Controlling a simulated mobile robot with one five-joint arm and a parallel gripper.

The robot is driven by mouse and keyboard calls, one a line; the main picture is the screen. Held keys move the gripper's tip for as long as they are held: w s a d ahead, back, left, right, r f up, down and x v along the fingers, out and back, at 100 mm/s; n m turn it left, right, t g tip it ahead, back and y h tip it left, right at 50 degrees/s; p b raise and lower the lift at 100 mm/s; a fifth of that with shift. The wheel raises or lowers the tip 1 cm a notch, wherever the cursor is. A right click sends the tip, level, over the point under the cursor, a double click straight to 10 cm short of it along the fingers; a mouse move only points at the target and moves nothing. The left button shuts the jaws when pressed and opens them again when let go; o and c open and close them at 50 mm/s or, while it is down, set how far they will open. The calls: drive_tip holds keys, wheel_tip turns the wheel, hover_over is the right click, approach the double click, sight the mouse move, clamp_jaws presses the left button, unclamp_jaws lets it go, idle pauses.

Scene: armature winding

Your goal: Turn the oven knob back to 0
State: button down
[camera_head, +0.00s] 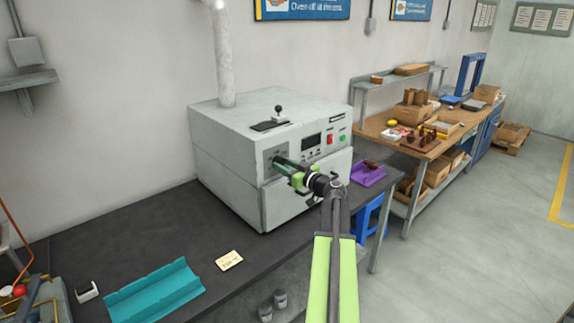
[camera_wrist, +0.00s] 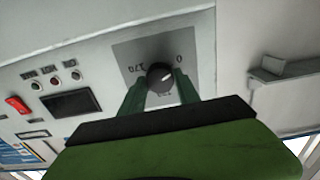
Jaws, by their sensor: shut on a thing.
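The oven (camera_head: 232,137) is a grey box on the dark bench, with a control panel on its front. Its knob (camera_wrist: 160,76) is a round black dial on a grey plate in the wrist view. A "0" shows on one side of the knob and what looks like "270" on the other, with the view tilted. My gripper (camera_wrist: 160,85) has its two green fingers on either side of the knob and is shut on it. In the head view my gripper (camera_head: 281,162) reaches the left of the panel and hides the knob.
A dark display (camera_head: 311,142) and red and green buttons sit right of the knob. A teal tray (camera_head: 155,292) and a small card (camera_head: 229,260) lie on the bench (camera_head: 130,245). A purple tray (camera_head: 367,174) stands right of the oven.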

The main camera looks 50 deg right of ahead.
drive_tip(key=shift+r, duration=0.1)
drive_tip(key=c, duration=0.9)
unclamp_jaws()
drive_tip(key=s, duration=1.1)
drive_tip(key=s+a, duration=0.1)
drive_tip(key=s, duration=0.5)
drive_tip(key=shift+s+a, duration=0.1)
drive_tip(key=shift+s, duration=0.1)
